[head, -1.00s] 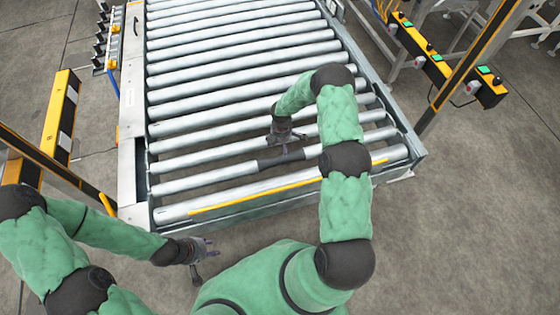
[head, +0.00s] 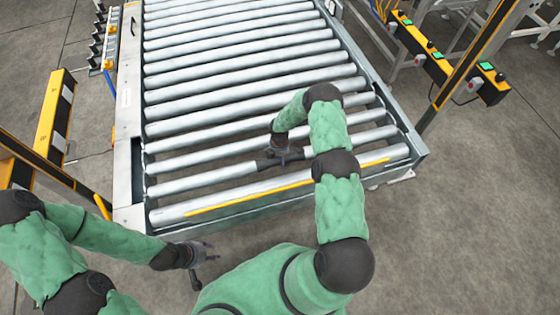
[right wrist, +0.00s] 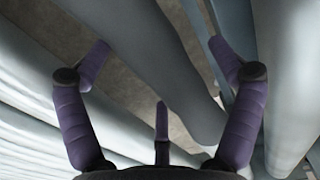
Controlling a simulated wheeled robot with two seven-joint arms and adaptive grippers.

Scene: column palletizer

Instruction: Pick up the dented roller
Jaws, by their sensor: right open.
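The second roller from the front of the conveyor (head: 205,178) has a dark stretch at its middle and looks like the dented one. The dent itself cannot be made out. My right gripper (head: 281,157) is over that dark stretch and hides part of it. In the right wrist view my right gripper (right wrist: 160,65) is open. A grey roller (right wrist: 165,60) runs slantwise between its spread purple fingers, with no clear grip on it. My left gripper (head: 207,252) is open and empty, in front of the conveyor's near left corner.
Several parallel rollers (head: 240,68) fill the conveyor frame behind. The floor (head: 450,230) at right is clear.

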